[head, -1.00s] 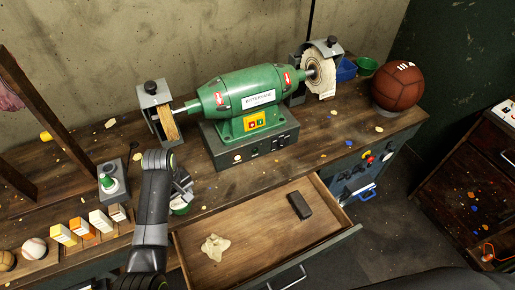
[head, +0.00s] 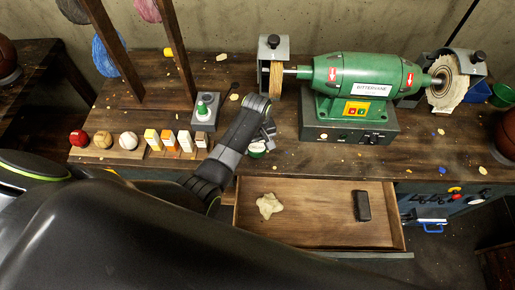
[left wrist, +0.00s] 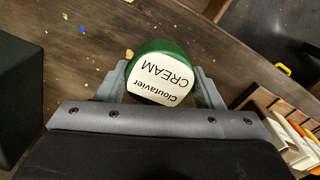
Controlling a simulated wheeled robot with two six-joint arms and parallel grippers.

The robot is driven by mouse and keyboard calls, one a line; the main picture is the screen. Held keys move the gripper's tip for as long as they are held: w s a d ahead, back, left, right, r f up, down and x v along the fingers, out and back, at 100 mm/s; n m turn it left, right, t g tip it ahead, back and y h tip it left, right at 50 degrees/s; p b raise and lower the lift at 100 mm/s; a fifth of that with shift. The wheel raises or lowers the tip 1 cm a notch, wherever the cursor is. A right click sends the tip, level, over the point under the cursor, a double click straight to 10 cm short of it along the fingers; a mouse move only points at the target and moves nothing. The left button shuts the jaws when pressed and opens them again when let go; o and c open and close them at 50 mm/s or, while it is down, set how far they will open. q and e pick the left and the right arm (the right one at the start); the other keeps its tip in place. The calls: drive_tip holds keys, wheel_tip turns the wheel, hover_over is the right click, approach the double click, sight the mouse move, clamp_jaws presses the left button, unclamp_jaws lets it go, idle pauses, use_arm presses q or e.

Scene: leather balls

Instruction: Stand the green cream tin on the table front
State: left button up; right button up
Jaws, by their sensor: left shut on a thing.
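The green cream tin (left wrist: 161,80) has a white lid label reading "Cloutavier CREAM" and sits between the two fingers of my left gripper (left wrist: 160,92) in the left wrist view. In the head view the tin (head: 257,150) shows as a small green and white shape, partly hidden by my left gripper (head: 264,136). The gripper is shut on it at the front part of the wooden table (head: 300,158), just behind the open drawer. I cannot tell whether the tin's base touches the table. My right gripper is not in view.
The open drawer (head: 310,225) holds a cloth (head: 269,205) and a dark block (head: 362,205). A green grinder (head: 365,85) stands behind, to the right. The table front right of the tin looks mostly clear.

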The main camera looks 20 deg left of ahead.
sight(257, 150)
use_arm(q)
wheel_tip(257, 150, down, 2)
drive_tip(key=shift+f, duration=0.7)
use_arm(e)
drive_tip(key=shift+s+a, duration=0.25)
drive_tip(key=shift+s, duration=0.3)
use_arm(q)
drive_tip(key=shift+f, duration=0.1)
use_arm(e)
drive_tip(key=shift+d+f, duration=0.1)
use_arm(q)
drive_tip(key=o, duration=1)
drive_tip(key=shift+o, duration=0.2)
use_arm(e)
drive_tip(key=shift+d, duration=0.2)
